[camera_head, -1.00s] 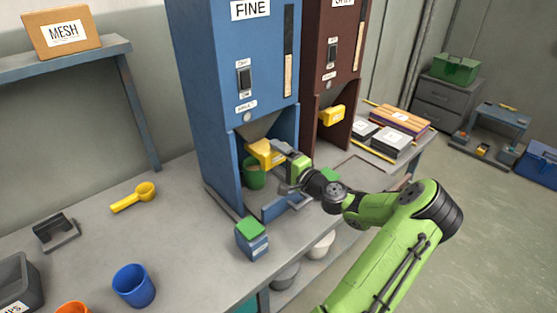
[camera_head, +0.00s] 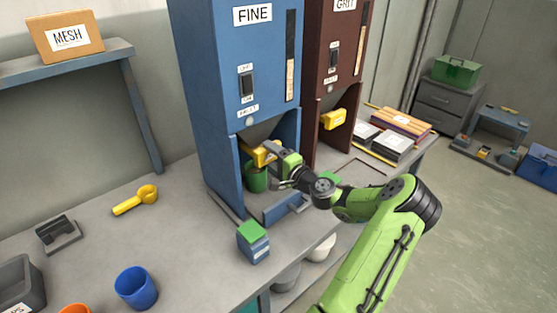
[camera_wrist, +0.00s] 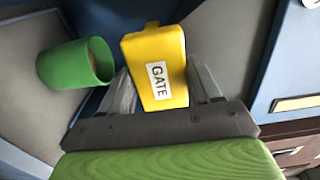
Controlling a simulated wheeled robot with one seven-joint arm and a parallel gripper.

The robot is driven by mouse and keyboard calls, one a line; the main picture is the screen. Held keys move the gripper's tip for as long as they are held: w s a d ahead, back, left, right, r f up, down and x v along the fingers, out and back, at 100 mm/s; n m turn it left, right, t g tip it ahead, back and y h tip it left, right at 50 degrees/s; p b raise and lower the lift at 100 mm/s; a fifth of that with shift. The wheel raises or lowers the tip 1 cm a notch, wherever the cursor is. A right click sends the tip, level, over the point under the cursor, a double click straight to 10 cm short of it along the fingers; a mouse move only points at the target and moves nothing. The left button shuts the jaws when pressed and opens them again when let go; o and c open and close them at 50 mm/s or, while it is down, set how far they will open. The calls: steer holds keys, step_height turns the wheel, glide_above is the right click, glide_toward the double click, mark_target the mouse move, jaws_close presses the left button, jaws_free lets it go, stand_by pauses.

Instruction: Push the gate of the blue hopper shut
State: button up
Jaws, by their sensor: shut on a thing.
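The blue hopper (camera_head: 222,120), labelled FINE, stands on the grey bench. Its yellow gate (camera_head: 261,153) sits under the funnel outlet. My gripper (camera_head: 273,151) is shut on the gate from the front right. In the wrist view, the gate (camera_wrist: 158,65) with its GATE label lies between my two fingers. A green cup (camera_head: 256,180) stands in the hopper's bay below the gate; it also shows left of the gate in the wrist view (camera_wrist: 70,68), apart from my fingers. How far the gate is in its slot is partly hidden.
A brown hopper (camera_head: 326,60) with its own yellow gate (camera_head: 333,119) stands close on the right. A blue box with a green lid (camera_head: 253,240) stands in front of the blue hopper.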

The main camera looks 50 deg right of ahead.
steer(key=shift+w, duration=0.2)
steer(key=o, duration=1.2)
steer(key=shift+o, duration=1.1)
steer(key=shift+w+d, duration=0.1)
steer(key=shift+w, duration=0.05)
steer(key=p+v, duration=0.1)
steer(key=v, duration=1.5)
